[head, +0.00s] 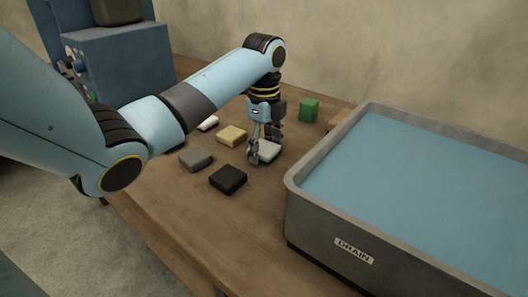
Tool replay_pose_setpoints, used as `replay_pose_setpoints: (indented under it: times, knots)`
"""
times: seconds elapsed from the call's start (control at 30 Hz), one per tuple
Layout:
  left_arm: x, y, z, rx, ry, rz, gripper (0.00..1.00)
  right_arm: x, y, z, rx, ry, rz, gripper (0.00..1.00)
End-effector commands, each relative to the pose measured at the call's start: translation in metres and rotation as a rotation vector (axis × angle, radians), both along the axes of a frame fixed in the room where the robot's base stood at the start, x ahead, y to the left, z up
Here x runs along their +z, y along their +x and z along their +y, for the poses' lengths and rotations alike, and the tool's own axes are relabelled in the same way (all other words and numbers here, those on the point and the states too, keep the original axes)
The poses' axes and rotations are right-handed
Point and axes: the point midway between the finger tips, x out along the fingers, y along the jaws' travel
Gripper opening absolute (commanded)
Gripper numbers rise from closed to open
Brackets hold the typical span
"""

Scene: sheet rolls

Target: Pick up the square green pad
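A green block-like pad (309,110) stands on the wooden table behind and to the right of my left gripper. My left gripper (261,150) points down at the table, in front of and left of the green pad and apart from it. Its fingers are beside a white pad (270,151) and partly overlap it in the view. I cannot tell whether they touch it or how far they are open. My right gripper is out of view.
A yellow pad (231,135), a grey pad (196,158), a black pad (228,179) and another white pad (208,123) lie nearby. A tan piece (338,118) is partly hidden behind the large blue-filled basin (301,200) marked DRAIN. A blue machine (120,62) stands back left.

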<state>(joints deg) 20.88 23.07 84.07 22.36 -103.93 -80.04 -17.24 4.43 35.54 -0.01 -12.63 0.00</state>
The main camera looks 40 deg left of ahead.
Motion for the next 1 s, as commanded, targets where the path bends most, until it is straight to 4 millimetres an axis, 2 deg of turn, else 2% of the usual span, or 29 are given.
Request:
replay_pose_setpoints:
  times: [0.03, 0.3, 0.33, 0.67, 0.77, 0.93, 1.0]
  knots:
    - [0.0, 0.0, 0.0, 0.0, 0.0, 0.0, 0.58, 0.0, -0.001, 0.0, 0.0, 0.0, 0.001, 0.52]
    - [0.0, 0.0, 0.0, 0.0, 0.0, 0.0, 0.23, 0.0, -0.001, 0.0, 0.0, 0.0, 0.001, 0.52]
    - [0.0, 0.0, 0.0, 0.0, 0.0, 0.0, 0.21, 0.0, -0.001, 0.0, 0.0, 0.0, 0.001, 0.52]
    - [0.006, 0.0, 0.0, 0.0, 0.0, -0.001, 0.21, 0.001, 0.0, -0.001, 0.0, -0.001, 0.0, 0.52]
    - [0.015, 0.001, 0.001, 0.0, 0.001, -0.003, 0.21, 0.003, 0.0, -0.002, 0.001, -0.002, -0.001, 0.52]
    - [0.045, 0.002, 0.001, 0.0, 0.001, -0.006, 0.21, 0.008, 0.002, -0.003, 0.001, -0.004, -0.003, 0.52]
    - [0.052, 0.0, -0.017, -0.004, -0.004, -0.005, 0.21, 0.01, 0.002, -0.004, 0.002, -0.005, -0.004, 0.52]
